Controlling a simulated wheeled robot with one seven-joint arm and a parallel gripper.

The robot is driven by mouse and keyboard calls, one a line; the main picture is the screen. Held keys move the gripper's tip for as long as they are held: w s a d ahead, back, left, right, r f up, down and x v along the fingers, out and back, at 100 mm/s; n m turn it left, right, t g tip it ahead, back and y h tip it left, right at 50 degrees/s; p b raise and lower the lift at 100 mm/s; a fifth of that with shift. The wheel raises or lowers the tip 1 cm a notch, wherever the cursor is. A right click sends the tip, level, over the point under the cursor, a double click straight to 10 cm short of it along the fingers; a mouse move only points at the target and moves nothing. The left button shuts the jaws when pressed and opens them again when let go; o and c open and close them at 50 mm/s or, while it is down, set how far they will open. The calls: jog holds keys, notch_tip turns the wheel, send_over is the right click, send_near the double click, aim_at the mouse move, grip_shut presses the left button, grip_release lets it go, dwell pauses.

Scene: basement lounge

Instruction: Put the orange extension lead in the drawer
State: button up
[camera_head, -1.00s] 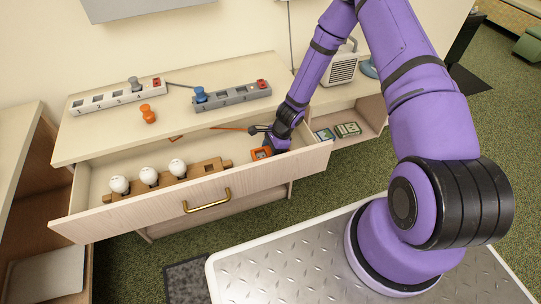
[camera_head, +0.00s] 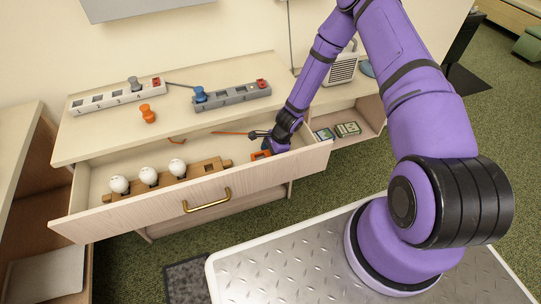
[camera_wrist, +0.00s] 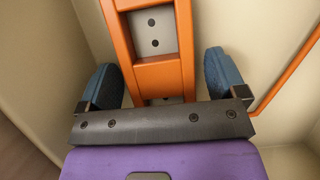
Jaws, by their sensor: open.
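The orange extension lead (camera_head: 260,155) lies inside the open drawer (camera_head: 245,180), at its right end. In the wrist view the lead (camera_wrist: 159,75) is an orange block with grey socket faces. Its orange cord (camera_head: 232,132) runs along the back of the drawer and also shows at the right of the wrist view. My gripper (camera_head: 272,145) reaches down into the drawer at the lead. In the wrist view my gripper (camera_wrist: 161,80) has its blue-grey fingers apart, one on each side of the lead, with gaps visible. My wrist partly hides the lead in the head view.
A wooden holder with white bulbs (camera_head: 150,178) fills the left and middle of the drawer. On the top stand a white numbered strip (camera_head: 115,97), a grey strip (camera_head: 235,95) and an orange knob piece (camera_head: 148,114). A brass handle (camera_head: 206,202) is on the drawer front.

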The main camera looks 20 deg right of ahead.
jog(key=shift+r, duration=0.1)
jog(key=v, duration=1.2)
jog(key=s+r+n+t+h, duration=0.2)
jog(key=r+n, duration=0.7)
jog(key=r, duration=2.1)
jog(key=s+d+r+n+t+h, duration=0.1)
jog(key=s+r+n, duration=0.3)
jog(key=s+r, duration=0.5)
jog(key=s+d+r+n+t+h, duration=0.1)
jog(key=s+r+n, duration=0.4)
jog(key=s+r, duration=0.5)
jog(key=s+d+t, duration=0.1)
jog(key=s, duration=0.6)
jog(key=shift+d, duration=0.15)
